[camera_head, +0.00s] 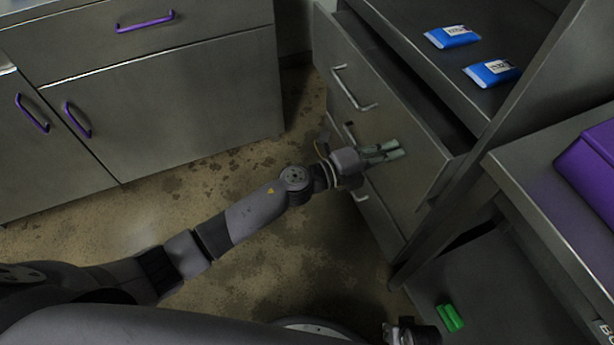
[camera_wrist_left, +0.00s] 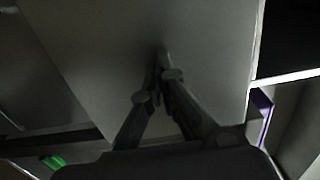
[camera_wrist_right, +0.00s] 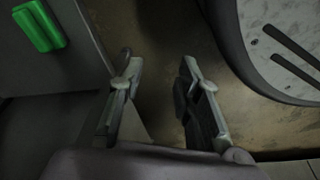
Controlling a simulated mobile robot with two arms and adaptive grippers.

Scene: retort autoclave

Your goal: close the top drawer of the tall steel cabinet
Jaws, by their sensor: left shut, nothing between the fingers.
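The tall steel cabinet stands at the right in the head view, with its top drawer (camera_head: 400,118) pulled out and a dark gap behind the front. The drawer's handle (camera_head: 362,103) is on the left half of the front. My left gripper (camera_head: 398,148) is shut and empty, with its fingertips at the drawer's front, right of the handle. In the left wrist view the fingertips (camera_wrist_left: 162,62) meet or nearly meet a plain grey panel (camera_wrist_left: 200,40); I cannot tell if they touch. My right gripper (camera_wrist_right: 158,68) is open and empty, low near the floor.
Two blue packets (camera_head: 453,37) lie on the steel surface above the drawer. A purple box (camera_head: 590,160) sits on a steel table at the right. A green object (camera_head: 449,318) lies on its lower shelf. Steel cupboards (camera_head: 170,110) with purple handles stand at the left; stained floor (camera_head: 200,190) lies between.

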